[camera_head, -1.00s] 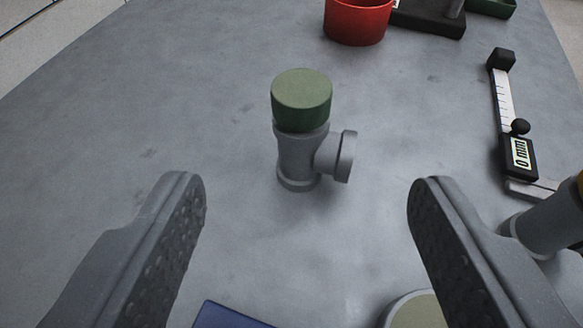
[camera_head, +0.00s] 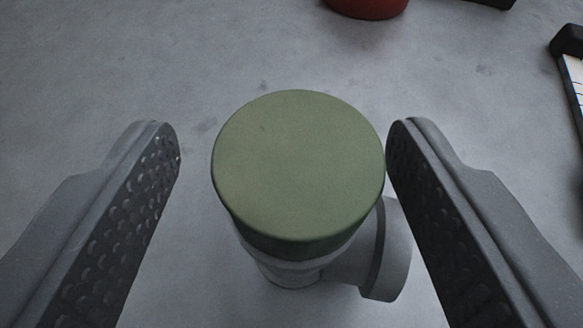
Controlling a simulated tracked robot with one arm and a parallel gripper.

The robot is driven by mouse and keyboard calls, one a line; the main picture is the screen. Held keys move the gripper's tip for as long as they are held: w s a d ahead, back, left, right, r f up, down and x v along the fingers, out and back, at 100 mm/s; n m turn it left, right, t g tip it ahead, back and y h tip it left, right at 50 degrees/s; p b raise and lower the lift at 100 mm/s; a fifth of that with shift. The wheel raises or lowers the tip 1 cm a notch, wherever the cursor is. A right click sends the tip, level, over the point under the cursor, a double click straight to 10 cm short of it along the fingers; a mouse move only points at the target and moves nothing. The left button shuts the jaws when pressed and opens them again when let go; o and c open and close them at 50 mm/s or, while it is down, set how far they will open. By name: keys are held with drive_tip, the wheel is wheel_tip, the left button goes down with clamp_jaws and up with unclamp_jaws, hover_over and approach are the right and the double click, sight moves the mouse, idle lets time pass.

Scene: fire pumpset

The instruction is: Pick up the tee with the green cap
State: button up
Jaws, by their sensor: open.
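The tee (camera_head: 368,262) is a grey pipe fitting that stands upright on the grey table, with its side branch pointing right. The green cap (camera_head: 298,165) sits on its top and hides most of its body from above. My gripper (camera_head: 283,140) is open, with one finger on each side of the cap. The left finger is clearly apart from the cap. The right finger is very close to the cap's right edge; I cannot tell if it touches.
A red container (camera_head: 368,6) is partly in view at the top. A dark object (camera_head: 495,3) shows at the top right. The table (camera_head: 90,70) is clear at the left and behind the tee.

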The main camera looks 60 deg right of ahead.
drive_tip(key=shift+w+d+f, duration=0.15)
drive_tip(key=shift+w+d, duration=0.1)
drive_tip(key=shift+d, duration=0.1)
clamp_jaws()
